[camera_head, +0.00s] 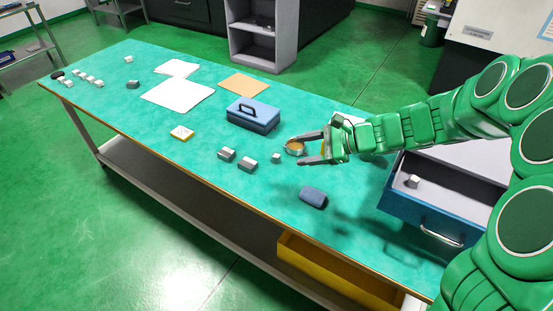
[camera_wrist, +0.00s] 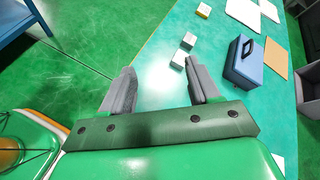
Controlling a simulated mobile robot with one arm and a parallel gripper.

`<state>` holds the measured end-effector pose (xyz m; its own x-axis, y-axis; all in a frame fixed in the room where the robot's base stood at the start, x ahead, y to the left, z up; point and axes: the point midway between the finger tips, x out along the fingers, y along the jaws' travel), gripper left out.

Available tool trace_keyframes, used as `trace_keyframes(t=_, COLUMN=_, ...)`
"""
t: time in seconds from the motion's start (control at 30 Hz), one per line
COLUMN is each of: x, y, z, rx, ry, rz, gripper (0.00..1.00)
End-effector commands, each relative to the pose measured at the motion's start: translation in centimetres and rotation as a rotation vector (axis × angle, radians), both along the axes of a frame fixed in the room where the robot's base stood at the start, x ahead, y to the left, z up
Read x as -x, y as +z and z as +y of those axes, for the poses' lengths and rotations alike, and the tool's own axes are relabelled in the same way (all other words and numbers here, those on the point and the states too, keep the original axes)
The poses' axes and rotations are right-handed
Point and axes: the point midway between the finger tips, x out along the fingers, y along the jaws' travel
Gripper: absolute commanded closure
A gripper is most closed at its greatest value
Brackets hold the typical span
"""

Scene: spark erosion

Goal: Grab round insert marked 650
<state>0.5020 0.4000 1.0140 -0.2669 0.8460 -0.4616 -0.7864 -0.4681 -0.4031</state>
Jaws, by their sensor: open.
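A round insert (camera_head: 294,147) with a tan top and grey rim shows in the head view, between the fingertips of my gripper (camera_head: 297,150) as seen from there. Its marking is too small to read. I cannot tell its height relative to the fingers or whether they touch it. My gripper is open, with its two grey fingers spread.
The green table (camera_head: 140,115) holds a blue toolbox (camera_head: 253,116), small grey blocks (camera_head: 248,163), a yellow-based block (camera_head: 181,132), papers (camera_head: 178,95) and a dark blue object (camera_head: 313,197). An open blue drawer (camera_head: 425,215) with a small block inside stands at right.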

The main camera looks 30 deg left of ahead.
Motion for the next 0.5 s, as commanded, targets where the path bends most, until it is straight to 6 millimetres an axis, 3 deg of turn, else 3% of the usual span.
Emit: trace_keyframes(t=0.5, x=-7.2, y=-9.7, z=6.0, rx=-0.030, ry=-0.280, rz=0.278, gripper=0.39)
